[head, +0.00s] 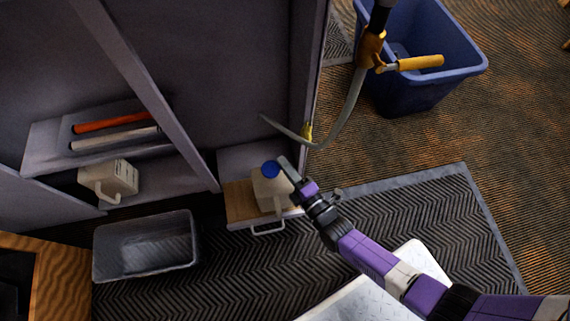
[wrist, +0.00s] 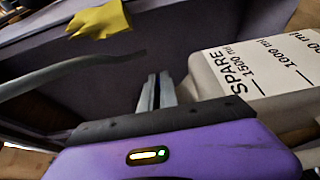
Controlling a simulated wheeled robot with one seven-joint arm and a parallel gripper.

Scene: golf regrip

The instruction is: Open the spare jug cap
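The spare jug (head: 268,190) is off-white with a blue cap (head: 271,169) on its top. It stands upright on a pulled-out wooden drawer or shelf. In the wrist view the jug (wrist: 262,68) shows its "SPARE" label and volume marks at the right; its cap is not clearly visible there. My gripper (head: 287,167) is at the right side of the cap, very close to it; I cannot tell whether they touch. In the wrist view my gripper's fingers (wrist: 158,90) are close together with a thin dark gap and hold nothing I can see.
A grey hose (head: 345,118) hangs over the cabinet wall near my gripper, by a yellow piece (head: 307,132). A second pale jug (head: 112,178) sits on the left shelf. A grey bin (head: 146,244) and a blue bin (head: 425,92) stand on the floor.

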